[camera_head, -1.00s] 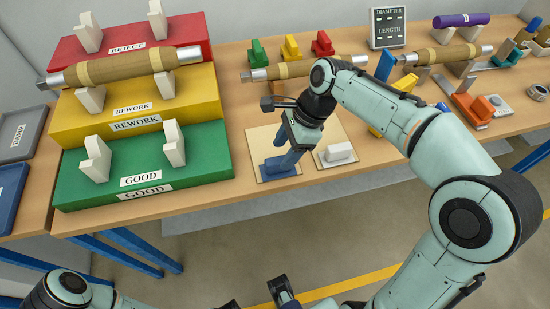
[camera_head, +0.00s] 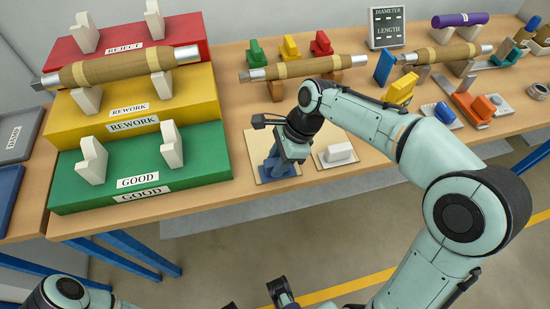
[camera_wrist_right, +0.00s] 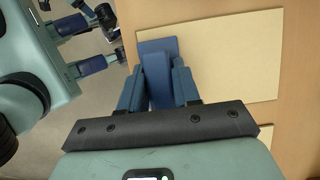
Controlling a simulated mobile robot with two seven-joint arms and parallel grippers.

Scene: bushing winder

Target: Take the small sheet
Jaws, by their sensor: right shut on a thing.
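A beige sheet (camera_head: 262,140) lies flat near the table's front edge, partly hidden by my right arm. A blue handle block (camera_head: 268,176) stands at the sheet's front end and also shows in the right wrist view (camera_wrist_right: 158,62). My right gripper (camera_head: 276,166) points down and is shut on the blue block, with a finger on each side in the wrist view. A smaller beige piece (camera_head: 322,162) with a white block (camera_head: 339,152) lies just to the right. My left gripper (camera_wrist_right: 84,46) is open and empty, away from the table.
Green, yellow and red stepped racks (camera_head: 215,160) stand to the left, with a brown bushing (camera_head: 110,70) across the yellow one. Behind my right arm are another bushing (camera_head: 305,67), small coloured blocks (camera_head: 321,43) and a display (camera_head: 387,28).

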